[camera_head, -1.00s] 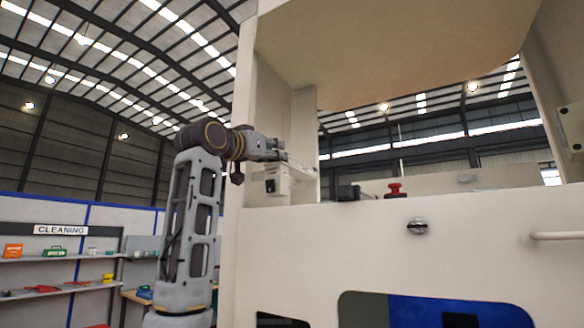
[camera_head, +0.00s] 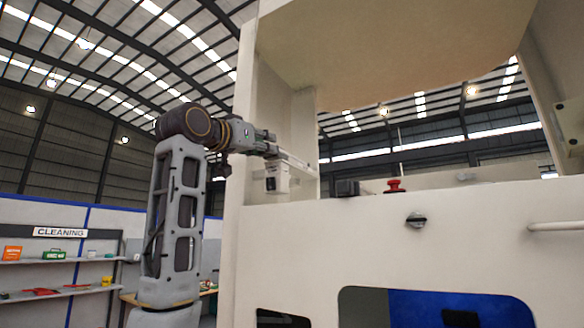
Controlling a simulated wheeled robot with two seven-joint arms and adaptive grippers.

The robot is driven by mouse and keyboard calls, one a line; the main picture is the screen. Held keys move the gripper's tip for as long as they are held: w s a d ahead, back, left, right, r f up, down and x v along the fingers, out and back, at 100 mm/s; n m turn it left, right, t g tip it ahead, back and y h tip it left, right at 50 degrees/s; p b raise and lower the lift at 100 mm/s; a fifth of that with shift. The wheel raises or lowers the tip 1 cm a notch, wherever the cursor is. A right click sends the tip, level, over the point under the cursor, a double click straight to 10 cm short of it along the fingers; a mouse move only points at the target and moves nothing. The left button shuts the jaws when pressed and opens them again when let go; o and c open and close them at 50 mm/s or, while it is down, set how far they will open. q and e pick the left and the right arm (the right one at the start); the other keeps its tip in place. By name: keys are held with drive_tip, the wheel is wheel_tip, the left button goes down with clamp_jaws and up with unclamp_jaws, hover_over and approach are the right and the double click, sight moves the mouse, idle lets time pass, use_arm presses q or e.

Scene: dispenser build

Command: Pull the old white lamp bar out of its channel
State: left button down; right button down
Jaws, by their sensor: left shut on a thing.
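My left gripper (camera_head: 275,149) reaches in from the left to the white dispenser cabinet (camera_head: 380,245). It is shut on the end of the slim white lamp bar (camera_head: 296,160), which points right and slightly down. Just below the bar, a small white box-like fitting (camera_head: 277,178) sits at the cabinet's left inner wall. The channel itself is too small to make out, so I cannot tell how much of the bar is still in it. My right gripper is not in view.
A red button (camera_head: 394,185) and a dark block (camera_head: 347,188) stand on the cabinet's ledge. A cabinet post rises beside my gripper.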

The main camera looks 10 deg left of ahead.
use_arm(q)
drive_tip(key=r+b+v, duration=0.2)
drive_tip(key=b+v, duration=0.1)
drive_tip(key=v, duration=0.6)
drive_tip(key=r+b+v, duration=0.1)
drive_tip(key=b+v, duration=0.1)
drive_tip(key=v, duration=0.8)
drive_tip(key=shift+s+a+r+b, duration=0.2)
drive_tip(key=shift+s+r+b, duration=0.2)
drive_tip(key=shift+s, duration=0.25)
idle(2.3)
idle(0.7)
